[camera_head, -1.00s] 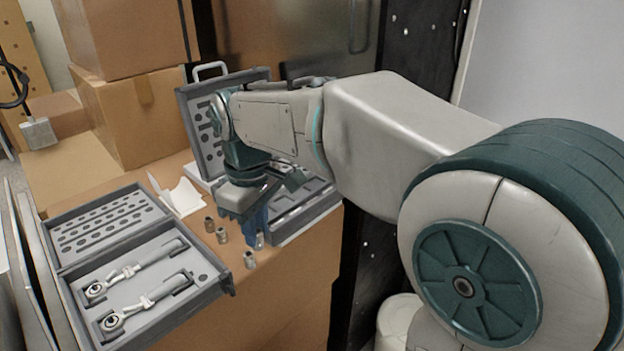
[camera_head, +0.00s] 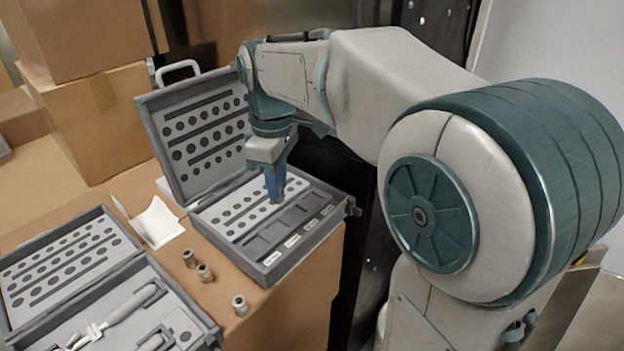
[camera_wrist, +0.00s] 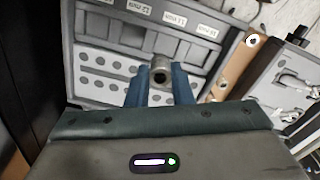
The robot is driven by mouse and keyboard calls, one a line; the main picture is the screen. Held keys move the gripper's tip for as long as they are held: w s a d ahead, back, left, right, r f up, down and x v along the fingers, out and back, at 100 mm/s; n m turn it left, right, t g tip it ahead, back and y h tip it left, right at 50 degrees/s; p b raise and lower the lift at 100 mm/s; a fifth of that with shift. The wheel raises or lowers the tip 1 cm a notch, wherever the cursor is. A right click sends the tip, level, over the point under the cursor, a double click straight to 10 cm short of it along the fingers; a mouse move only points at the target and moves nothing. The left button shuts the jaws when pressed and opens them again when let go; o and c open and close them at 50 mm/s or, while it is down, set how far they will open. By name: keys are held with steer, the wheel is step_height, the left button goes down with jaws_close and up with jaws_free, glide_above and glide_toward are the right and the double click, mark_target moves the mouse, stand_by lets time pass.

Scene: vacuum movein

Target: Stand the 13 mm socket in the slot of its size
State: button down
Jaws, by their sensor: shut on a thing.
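My gripper (camera_head: 276,198) points down over the far-right open case (camera_head: 268,268), above its compartments and hole panel. It is shut on a metal socket (camera_wrist: 161,68), held between the blue fingertips in the wrist view (camera_wrist: 160,88). I cannot read a size on this socket, and in the head view the fingers mostly hide it. The case has a row of dark square slots (camera_head: 272,236) with white labels (camera_head: 292,241) along the front edge. In the wrist view one label (camera_wrist: 137,6) seems to read 12 mm; the label beside it (camera_wrist: 174,19) is hard to read.
Loose sockets (camera_head: 189,258) (camera_head: 205,272) (camera_head: 240,305) stand on the cardboard box left of the case. A second open case (camera_head: 75,250) with ratchets lies at lower left. A white paper (camera_head: 158,222) lies between the cases. The raised lid (camera_head: 200,135) stands behind my gripper.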

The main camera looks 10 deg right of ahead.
steer(key=w+d, duration=0.2)
steer(key=w+d+f+p, duration=0.1)
steer(key=w+d, duration=0.1)
steer(key=d, duration=0.1)
steer(key=w+d+f+p, duration=0.1)
steer(key=d, duration=0.2)
steer(key=shift+w+f, duration=0.2)
steer(key=shift+w, duration=0.2)
step_height(320, 180, down, 4)
steer(key=shift+a+r, duration=0.1)
steer(key=shift+r, duration=0.05)
steer(key=shift+w+f+p, duration=0.15)
steer(key=shift+f+p, duration=0.3)
steer(key=shift+f, duration=0.1)
steer(key=shift+f, duration=0.15)
steer(key=c, duration=1.6)
jaws_free()
steer(key=shift+o, duration=0.2)
